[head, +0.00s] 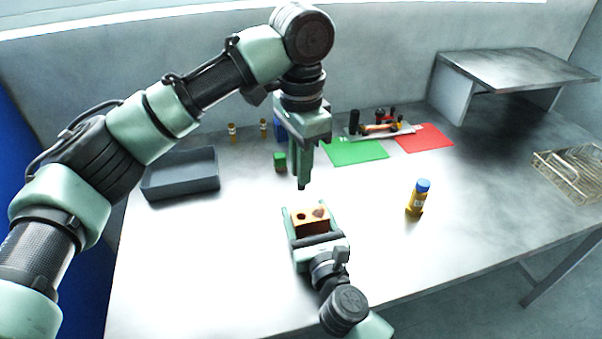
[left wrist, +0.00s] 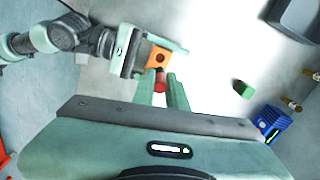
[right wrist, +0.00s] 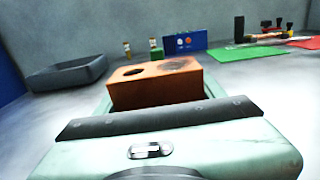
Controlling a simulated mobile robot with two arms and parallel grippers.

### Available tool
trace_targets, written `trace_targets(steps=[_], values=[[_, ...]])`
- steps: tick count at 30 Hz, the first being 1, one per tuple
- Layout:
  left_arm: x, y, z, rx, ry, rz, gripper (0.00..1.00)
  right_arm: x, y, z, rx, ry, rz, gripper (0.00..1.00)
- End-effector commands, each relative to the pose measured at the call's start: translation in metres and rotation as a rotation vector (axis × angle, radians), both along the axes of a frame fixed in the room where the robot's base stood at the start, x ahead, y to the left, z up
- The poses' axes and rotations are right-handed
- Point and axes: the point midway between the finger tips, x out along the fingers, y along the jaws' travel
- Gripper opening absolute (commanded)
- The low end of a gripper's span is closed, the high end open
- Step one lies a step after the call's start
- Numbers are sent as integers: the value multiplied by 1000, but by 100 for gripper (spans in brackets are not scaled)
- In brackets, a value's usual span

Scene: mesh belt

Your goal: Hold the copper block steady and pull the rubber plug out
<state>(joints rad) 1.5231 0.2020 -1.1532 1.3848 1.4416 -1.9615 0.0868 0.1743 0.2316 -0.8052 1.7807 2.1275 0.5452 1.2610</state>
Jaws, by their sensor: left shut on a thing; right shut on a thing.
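The copper block (head: 311,226) is an orange-brown block with round dark openings in its top. My right gripper (head: 316,226) is shut on its sides, near the table's front; the right wrist view shows the block (right wrist: 155,90) level between the fingers. My left gripper (head: 301,186) points down above the block, with a gap between its fingertips and the block. In the left wrist view it is shut on the red rubber plug (left wrist: 160,84). The plug looks apart from the block. The fingers hide it in the head view.
A grey tray (head: 180,181) stands at the left, a green cube (head: 280,162) behind my left gripper. A yellow bottle with a blue cap (head: 416,198) stands at the right. Green (head: 357,152) and red (head: 424,138) mats lie behind.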

Motion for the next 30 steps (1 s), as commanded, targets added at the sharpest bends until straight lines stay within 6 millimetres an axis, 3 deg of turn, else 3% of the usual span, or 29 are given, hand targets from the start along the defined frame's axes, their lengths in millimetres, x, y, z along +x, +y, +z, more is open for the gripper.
trace_targets(steps=[3, 4, 6, 7, 19, 23, 30], values=[[0, 0, 0, 0, 0, 0, 0, 0, 0, 0, 0, 1, -1, 21], [0, 0, 0, 0, 0, 0, 0, 0, 0, 0, 0, 1, -1, 72], [0, 0, 0, 0, 0, 0, 0, 0, 0, 0, 0, 1, -1, 91], [0, 0, 0, 0, 0, 0, 0, 0, 0, 0, 0, 0, -1, 94], [0, 0, 0, 0, 0, 0, 0, -6, -2, -1, 0, 1, 0, 94], [0, 0, 0, 0, 0, 0, 0, -25, -8, -2, -1, 3, 0, 94], [0, 0, 0, 0, 0, 0, 0, -74, -24, -2, -2, 5, 0, 94]])
